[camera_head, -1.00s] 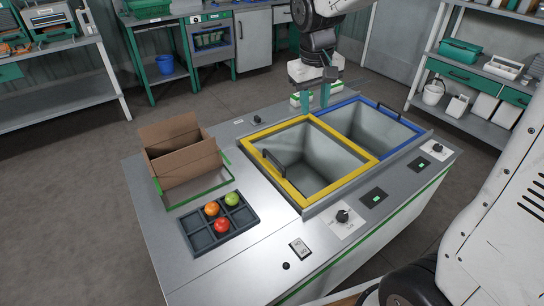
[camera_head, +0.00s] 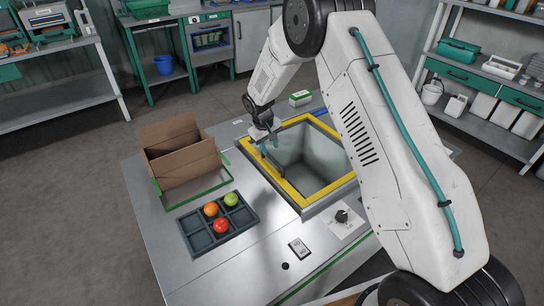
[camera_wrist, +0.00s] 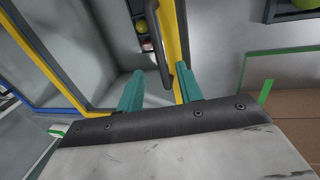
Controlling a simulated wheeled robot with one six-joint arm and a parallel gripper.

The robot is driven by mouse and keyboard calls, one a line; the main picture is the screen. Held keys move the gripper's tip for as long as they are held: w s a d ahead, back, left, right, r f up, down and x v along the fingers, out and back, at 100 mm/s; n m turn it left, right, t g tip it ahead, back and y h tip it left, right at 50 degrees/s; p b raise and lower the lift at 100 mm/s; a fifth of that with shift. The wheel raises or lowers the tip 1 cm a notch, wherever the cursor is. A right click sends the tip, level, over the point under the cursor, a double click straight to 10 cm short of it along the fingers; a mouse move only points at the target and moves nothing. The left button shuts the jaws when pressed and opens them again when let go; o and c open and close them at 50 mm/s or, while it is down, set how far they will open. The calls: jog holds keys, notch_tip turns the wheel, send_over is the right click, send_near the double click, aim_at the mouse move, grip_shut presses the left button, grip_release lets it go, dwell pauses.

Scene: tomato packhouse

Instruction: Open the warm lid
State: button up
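The warm lid appears to be the yellow-framed one (camera_head: 312,201), lying flat over a deep grey well in the counter. Its dark bar handle (camera_head: 273,166) is on the frame's left side. My gripper (camera_head: 264,147) is at the frame's far left corner, close to the handle's far end. In the wrist view, the two teal fingers of my gripper (camera_wrist: 158,85) are apart, with nothing clamped. The handle (camera_wrist: 160,45) runs down the picture towards the gap between them, beside the yellow frame (camera_wrist: 178,35). Whether the fingers touch it cannot be told.
A black tray (camera_head: 197,243) holds several tomatoes at the counter's front left. An open cardboard box (camera_head: 180,150) stands behind it. A blue frame (camera_wrist: 45,110) borders the other well, hidden by my arm in the head view. A knob (camera_head: 342,215) sits in front of the yellow frame.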

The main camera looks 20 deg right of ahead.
aim_at(273, 159)
jog(key=f, duration=0.3)
jog(key=d+f, duration=0.1)
jog(key=f, duration=0.1)
jog(key=shift+w+f, duration=0.15)
jog(key=shift+f, duration=0.25)
grip_shut()
